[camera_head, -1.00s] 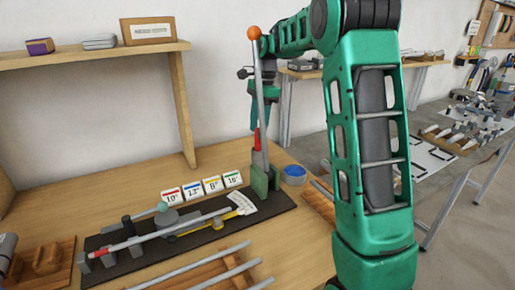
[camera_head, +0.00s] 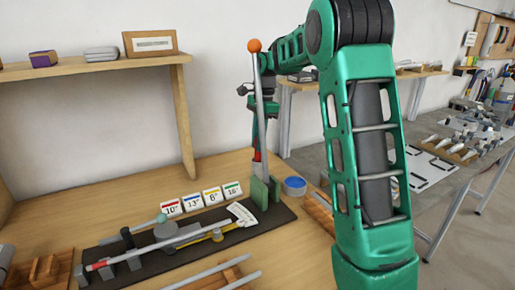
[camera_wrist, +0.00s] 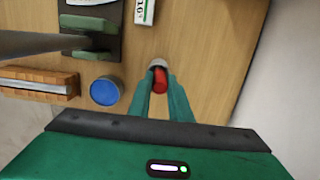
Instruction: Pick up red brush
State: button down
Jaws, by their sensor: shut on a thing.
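The red brush (camera_wrist: 160,79) is between the green fingers of my gripper (camera_wrist: 161,84) in the wrist view, with a pale grey end showing beyond its red body. The gripper is shut on it. In the head view my gripper (camera_head: 262,122) is partly hidden behind a tall lever. A red patch shows low on the lever there; I cannot tell whether it is the brush or part of the lever. Whether the brush touches the bench is not clear.
The grey lever (camera_head: 260,95) with an orange knob stands close beside my gripper, on a green base (camera_head: 264,192). A blue-topped round pot (camera_wrist: 105,91) is left of the brush in the wrist view. Number cards (camera_head: 212,195) and a dark jig plate (camera_head: 270,222) occupy the bench.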

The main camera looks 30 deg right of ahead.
jog(key=shift+r, duration=4.85)
